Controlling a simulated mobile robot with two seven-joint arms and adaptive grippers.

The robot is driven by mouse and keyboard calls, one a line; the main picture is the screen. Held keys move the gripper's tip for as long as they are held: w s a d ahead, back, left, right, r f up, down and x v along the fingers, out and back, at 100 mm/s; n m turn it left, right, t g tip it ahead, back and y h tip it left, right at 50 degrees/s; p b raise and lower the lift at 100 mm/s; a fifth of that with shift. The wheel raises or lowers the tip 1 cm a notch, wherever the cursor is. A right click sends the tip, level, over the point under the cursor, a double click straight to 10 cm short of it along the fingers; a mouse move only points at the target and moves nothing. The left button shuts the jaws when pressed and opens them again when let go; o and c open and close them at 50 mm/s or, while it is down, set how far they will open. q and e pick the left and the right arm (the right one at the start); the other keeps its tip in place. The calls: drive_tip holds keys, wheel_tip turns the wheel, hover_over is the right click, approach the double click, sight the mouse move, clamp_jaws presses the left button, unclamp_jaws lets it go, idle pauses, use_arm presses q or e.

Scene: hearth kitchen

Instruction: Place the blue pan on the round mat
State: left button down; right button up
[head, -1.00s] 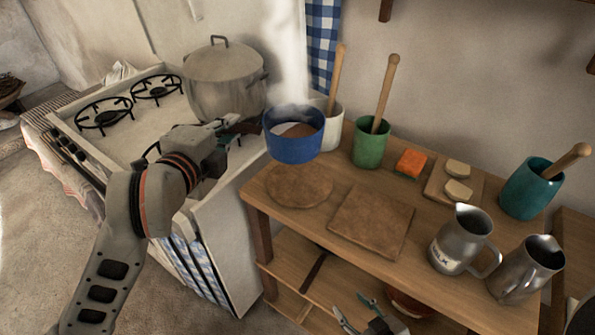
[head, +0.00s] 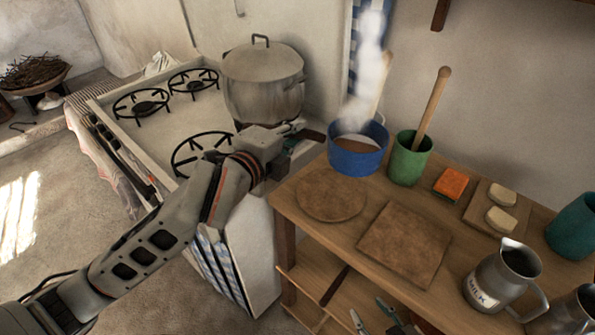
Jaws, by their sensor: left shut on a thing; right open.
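The blue pan (head: 357,160) has brown contents and steam rising from it. My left gripper (head: 306,142) is shut on the pan at its left side; the handle is mostly hidden by the gripper. The brown round mat (head: 331,196) lies bare at the left end of the wooden table. The pan appears behind and slightly right of the mat, upright, not over its middle. I cannot tell whether its base touches the table. My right gripper (head: 377,318) is open and empty at the bottom edge, in front of the table and partly cut off.
A square brown mat (head: 405,243) lies right of the round one. A green cup (head: 409,162) with a wooden tool stands close right of the pan. An orange block (head: 452,184), a board (head: 478,205) and a milk jug (head: 503,280) are further right. The stove with a big pot (head: 262,82) is left.

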use_arm(q)
wheel_tip(320, 180, down, 10)
drive_tip(key=shift+r+b, duration=0.1)
drive_tip(key=shift+b, duration=0.35)
drive_tip(key=c, duration=2.1)
unclamp_jaws()
drive_tip(key=shift+f, duration=0.3)
drive_tip(key=shift+o, duration=0.7)
drive_tip(key=shift+r, duration=0.15)
